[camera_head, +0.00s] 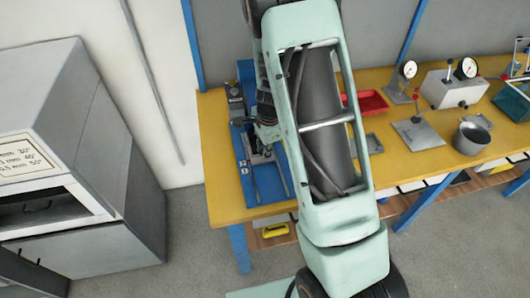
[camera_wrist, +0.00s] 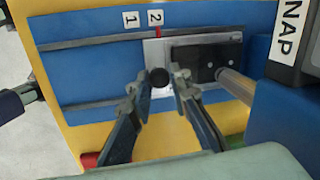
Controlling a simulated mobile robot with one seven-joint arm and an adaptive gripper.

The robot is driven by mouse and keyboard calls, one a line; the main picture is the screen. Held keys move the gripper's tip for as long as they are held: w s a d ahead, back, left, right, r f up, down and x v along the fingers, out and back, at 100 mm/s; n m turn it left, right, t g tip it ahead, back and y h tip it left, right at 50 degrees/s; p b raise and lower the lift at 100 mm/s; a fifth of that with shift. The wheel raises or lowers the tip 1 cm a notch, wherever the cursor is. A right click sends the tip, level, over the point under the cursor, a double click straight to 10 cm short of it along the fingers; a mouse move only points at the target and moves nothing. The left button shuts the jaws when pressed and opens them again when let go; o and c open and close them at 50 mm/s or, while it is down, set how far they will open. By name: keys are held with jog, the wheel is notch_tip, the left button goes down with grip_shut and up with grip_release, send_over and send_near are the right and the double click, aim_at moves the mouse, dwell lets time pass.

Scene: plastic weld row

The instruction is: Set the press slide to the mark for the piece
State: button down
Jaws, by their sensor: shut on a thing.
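The press has a blue base (camera_head: 262,180) on the left end of the yellow bench. In the wrist view its base (camera_wrist: 75,72) carries two grey rails and white labels "1" (camera_wrist: 131,19) and "2" (camera_wrist: 155,17). The silver slide (camera_wrist: 152,52) sits between the rails beside a black plate (camera_wrist: 207,57). A red line (camera_wrist: 158,32) at the slide's upper edge stands just below label "2", near its middle. My gripper (camera_wrist: 157,82) is shut on the slide's dark round knob (camera_wrist: 158,77). In the head view my arm hides part of the press.
A grey cabinet (camera_head: 75,150) bears a partly cut-off sign of mm values (camera_head: 20,160). A red tray (camera_head: 370,102), gauges (camera_head: 408,70) and a metal pot (camera_head: 472,138) stand along the bench.

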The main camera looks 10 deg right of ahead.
jog(key=shift+w+r, duration=0.15)
jog(key=shift+w, duration=0.1)
jog(key=c, duration=1.8)
grip_release()
jog(key=shift+w, duration=0.1)
jog(key=shift+o, duration=0.2)
notch_tip(320, 180, up, 12)
jog(key=s, duration=0.2)
jog(key=shift+s+d+f, duration=0.2)
jog(key=shift+s, duration=0.05)
